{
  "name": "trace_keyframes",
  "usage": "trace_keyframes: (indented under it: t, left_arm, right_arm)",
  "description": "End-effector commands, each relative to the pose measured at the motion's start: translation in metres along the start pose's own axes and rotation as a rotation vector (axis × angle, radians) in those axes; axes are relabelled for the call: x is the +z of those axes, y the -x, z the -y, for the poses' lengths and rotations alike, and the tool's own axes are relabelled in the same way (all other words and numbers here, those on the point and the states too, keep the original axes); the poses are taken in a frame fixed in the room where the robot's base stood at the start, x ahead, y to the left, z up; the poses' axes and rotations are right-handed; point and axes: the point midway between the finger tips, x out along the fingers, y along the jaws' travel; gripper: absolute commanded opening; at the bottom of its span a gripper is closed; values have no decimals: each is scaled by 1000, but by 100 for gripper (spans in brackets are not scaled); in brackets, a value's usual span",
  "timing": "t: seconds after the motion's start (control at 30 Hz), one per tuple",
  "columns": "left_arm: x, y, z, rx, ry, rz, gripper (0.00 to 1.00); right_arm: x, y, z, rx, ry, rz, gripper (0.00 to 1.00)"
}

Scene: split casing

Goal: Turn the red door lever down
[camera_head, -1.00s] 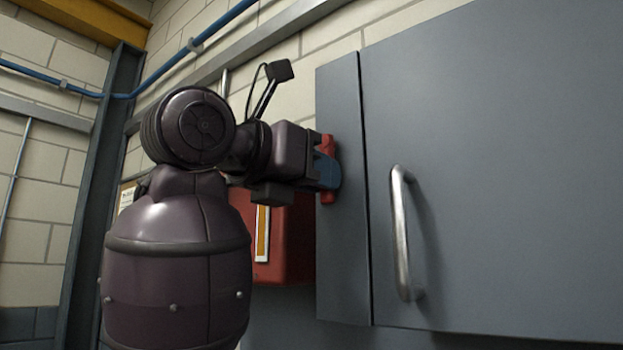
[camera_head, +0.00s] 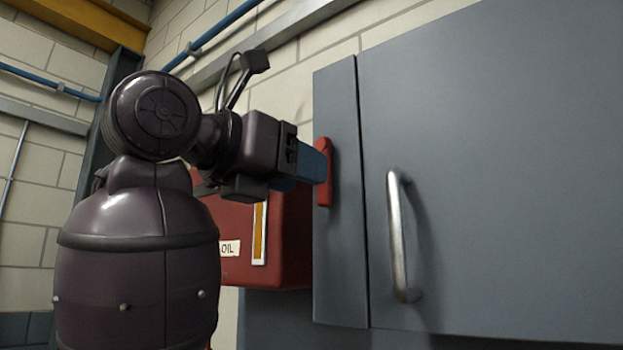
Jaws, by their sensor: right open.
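The gripper is open. My left gripper is not in view.
The grey cabinet (camera_head: 480,120) fills the right side and has a silver bar handle (camera_head: 398,235) on its front. A red box (camera_head: 288,240) marked "OIL" is behind my arm. A blue pipe (camera_head: 205,35) runs along the brick wall.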

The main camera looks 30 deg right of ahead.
Motion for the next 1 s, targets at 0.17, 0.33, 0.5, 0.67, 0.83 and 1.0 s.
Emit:
trace_keyframes:
  t: [0.17,0.33,0.5,0.67,0.83,1.0]
  left_arm:
    - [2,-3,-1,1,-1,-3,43]
    - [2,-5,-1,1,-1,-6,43]
    - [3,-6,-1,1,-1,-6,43]
    - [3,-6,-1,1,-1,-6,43]
    - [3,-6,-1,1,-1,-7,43]
    - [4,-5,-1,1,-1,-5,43]
  right_arm:
    - [-1,35,0,4,2,3,46]
    - [0,61,0,3,1,1,46]
    - [0,74,0,2,1,2,46]
    - [0,78,0,0,0,2,46]
    - [0,78,0,0,0,2,46]
    - [0,77,0,0,0,2,46]
